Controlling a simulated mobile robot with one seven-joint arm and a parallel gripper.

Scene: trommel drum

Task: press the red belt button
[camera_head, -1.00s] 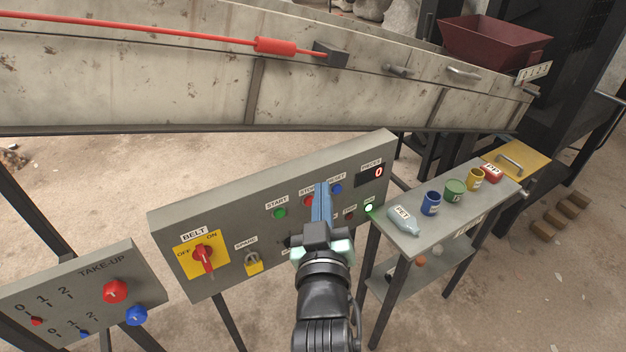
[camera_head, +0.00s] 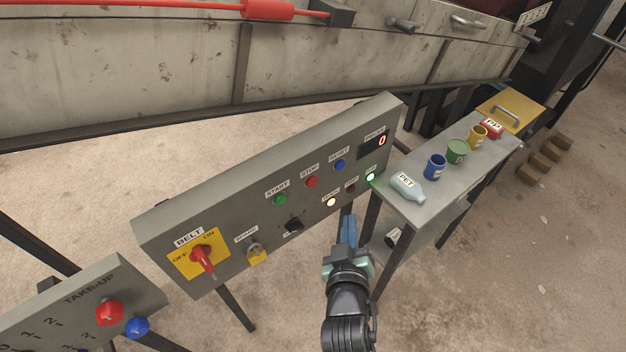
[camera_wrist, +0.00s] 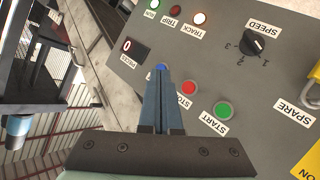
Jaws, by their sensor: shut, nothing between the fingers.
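The grey control panel (camera_head: 225,225) carries a red button labelled STOP (camera_head: 311,182), between the green START button (camera_head: 280,199) and the blue RESET button (camera_head: 339,165). A red rotary BELT switch (camera_head: 203,258) sits on a yellow plate at the panel's left. My gripper (camera_head: 348,222) is shut and empty, just below the panel's lower right edge in the head view. In the wrist view, the shut fingers (camera_wrist: 163,85) partly cover the blue button, with the red STOP button (camera_wrist: 189,88) close beside them. I see no contact with any button.
A side table (camera_head: 425,205) with a PET bottle (camera_head: 408,188) and coloured cups stands right of the panel. A take-up panel (camera_head: 70,305) with red and blue knobs is at lower left. The large drum housing (camera_head: 170,75) runs behind. A lamp labelled TRACK (camera_wrist: 200,18) glows.

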